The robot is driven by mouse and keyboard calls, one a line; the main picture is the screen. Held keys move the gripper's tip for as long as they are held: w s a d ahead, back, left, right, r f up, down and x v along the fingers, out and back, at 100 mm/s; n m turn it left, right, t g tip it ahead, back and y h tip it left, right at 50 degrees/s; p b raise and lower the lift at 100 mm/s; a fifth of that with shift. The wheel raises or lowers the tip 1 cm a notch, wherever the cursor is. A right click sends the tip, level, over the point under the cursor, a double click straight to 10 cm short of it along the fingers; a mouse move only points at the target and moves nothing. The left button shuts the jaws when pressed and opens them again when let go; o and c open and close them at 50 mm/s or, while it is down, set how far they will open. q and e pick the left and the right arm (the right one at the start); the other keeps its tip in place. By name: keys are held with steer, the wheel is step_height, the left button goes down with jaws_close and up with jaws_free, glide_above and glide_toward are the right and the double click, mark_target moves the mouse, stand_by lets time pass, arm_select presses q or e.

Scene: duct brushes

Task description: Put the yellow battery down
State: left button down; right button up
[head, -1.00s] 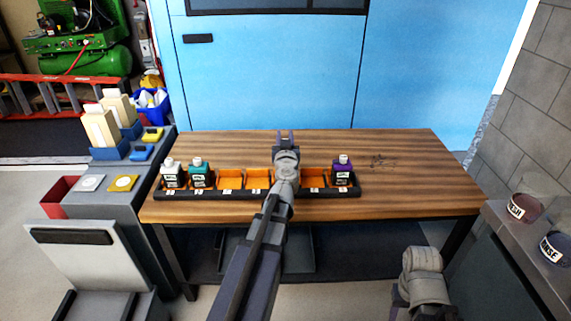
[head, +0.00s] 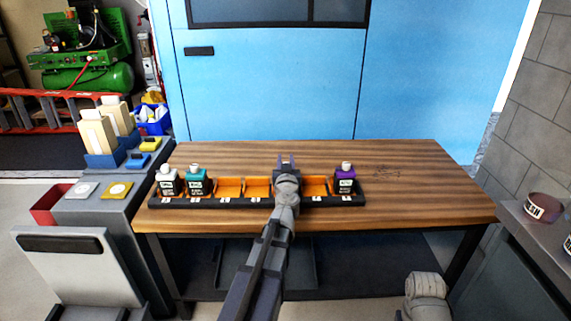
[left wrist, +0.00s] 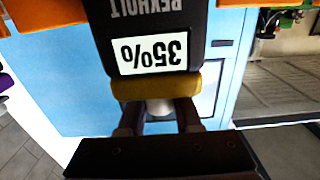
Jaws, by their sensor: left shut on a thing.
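The yellow battery (left wrist: 155,85) shows close up in the left wrist view: a black body with a "35%" label, a yellow band and a pale cap. My left gripper (left wrist: 160,118) is shut on its cap end. In the head view, my left gripper (head: 287,164) is at the middle-right part of the dark tray (head: 230,205) and hides the battery. Whether the battery touches the tray floor cannot be told. White (head: 168,182), teal (head: 199,182) and purple (head: 345,178) batteries stand in the tray.
Empty orange slots (head: 229,187) lie left of the gripper, and another (head: 316,186) to its right. The wooden table (head: 420,190) is clear to the right. A grey side counter (head: 125,205) with cartons stands left; a blue door (head: 275,90) is behind.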

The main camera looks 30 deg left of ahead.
arm_select(q)
steer(key=shift+f, duration=0.2)
steer(key=c, duration=0.6)
jaws_free()
steer(key=shift+r, duration=0.1)
